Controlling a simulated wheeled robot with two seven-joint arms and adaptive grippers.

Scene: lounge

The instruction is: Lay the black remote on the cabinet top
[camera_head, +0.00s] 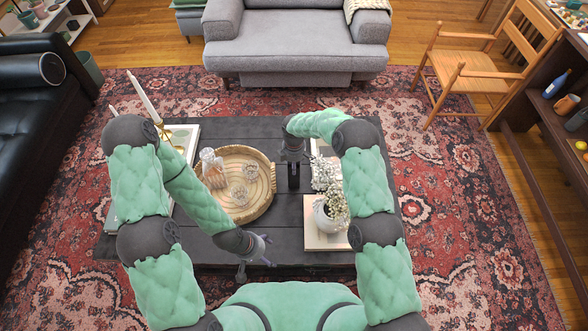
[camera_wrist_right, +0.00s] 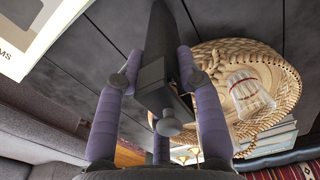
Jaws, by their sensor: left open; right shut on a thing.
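The black remote (camera_head: 294,182) is upright over the dark coffee table, below my right gripper (camera_head: 293,157). My left gripper (camera_head: 256,260) is open and empty by the table's near edge. A dark brown wooden unit (camera_head: 530,150) stands at the right edge; I cannot tell whether it is the cabinet.
The coffee table (camera_head: 300,257) holds a round woven tray (camera_head: 262,177) with glassware, a vase of white flowers (camera_head: 330,215), books and candles. A wooden chair (camera_head: 470,70) stands at the upper right. A grey sofa (camera_head: 295,45) is behind. Patterned rug (camera_head: 460,200) lies open at right.

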